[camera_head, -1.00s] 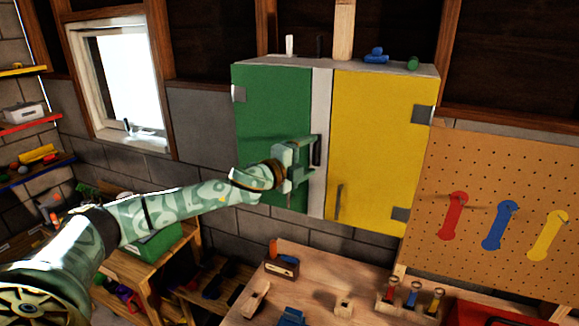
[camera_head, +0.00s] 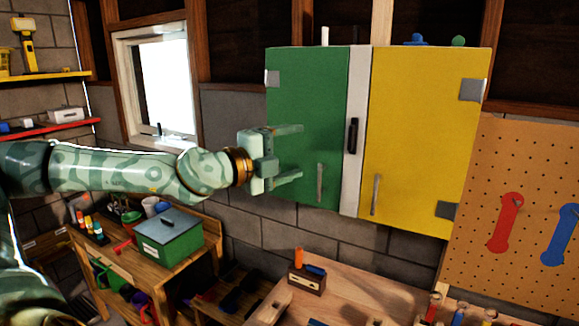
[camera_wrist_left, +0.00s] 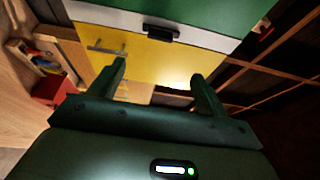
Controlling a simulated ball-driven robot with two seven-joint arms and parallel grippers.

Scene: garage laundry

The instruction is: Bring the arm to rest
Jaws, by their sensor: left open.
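My left gripper (camera_head: 290,154) is open and empty in the head view, level with the green door (camera_head: 310,110) of the wall cabinet. Its fingers point right and overlap the door's left part in the picture; I cannot tell how far apart they are in depth. In the left wrist view my two fingers (camera_wrist_left: 160,85) are spread, with the yellow door (camera_wrist_left: 130,50) and a black handle (camera_wrist_left: 161,29) beyond them. My right gripper is not in view.
The cabinet has a yellow door (camera_head: 420,140) on the right, and both doors look shut. A workbench (camera_head: 350,295) with tools lies below. A green box (camera_head: 168,238) stands on a wooden shelf unit under my left arm. A pegboard (camera_head: 520,210) hangs at right.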

